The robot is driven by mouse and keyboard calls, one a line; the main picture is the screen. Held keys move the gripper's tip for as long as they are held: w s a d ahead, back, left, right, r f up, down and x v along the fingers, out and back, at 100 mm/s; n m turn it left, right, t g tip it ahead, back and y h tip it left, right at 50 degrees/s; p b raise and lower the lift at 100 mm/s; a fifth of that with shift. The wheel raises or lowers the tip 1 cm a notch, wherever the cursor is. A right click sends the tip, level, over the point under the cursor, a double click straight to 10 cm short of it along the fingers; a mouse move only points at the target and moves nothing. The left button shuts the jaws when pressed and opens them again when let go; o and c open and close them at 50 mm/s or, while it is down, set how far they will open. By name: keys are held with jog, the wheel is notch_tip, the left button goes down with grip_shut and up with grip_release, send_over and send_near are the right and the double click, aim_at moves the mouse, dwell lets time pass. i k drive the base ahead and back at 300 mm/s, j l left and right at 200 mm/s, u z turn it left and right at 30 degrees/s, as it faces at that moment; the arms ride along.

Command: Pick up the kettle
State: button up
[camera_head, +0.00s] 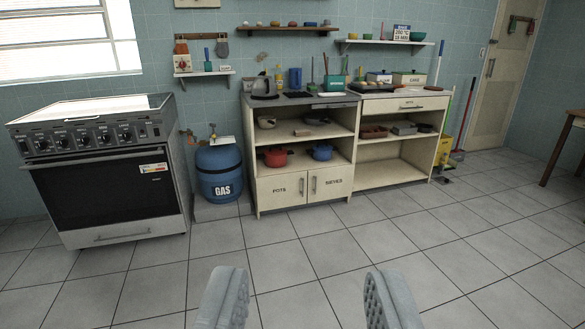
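The kettle (263,85) stands at the left end of the dark counter top (300,99), above the open shelves. It looks grey and metallic with a dark handle, and is small and far off in the view. My gripper (307,295) is at the bottom of the view, with its two grey ridged fingers wide apart and nothing between them. It is well short of the kettle, with open floor between them.
A stove (100,165) stands at the left, and a blue gas cylinder (219,172) stands between it and the cabinet. A blue canister (295,78) and a green box (334,84) stand right of the kettle. A shelf (288,29) hangs above. The tiled floor (300,255) ahead is clear.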

aim_at(261, 87)
jog(key=i, duration=2.95)
jog(key=i+l+u, duration=0.1)
jog(key=i, duration=1.4)
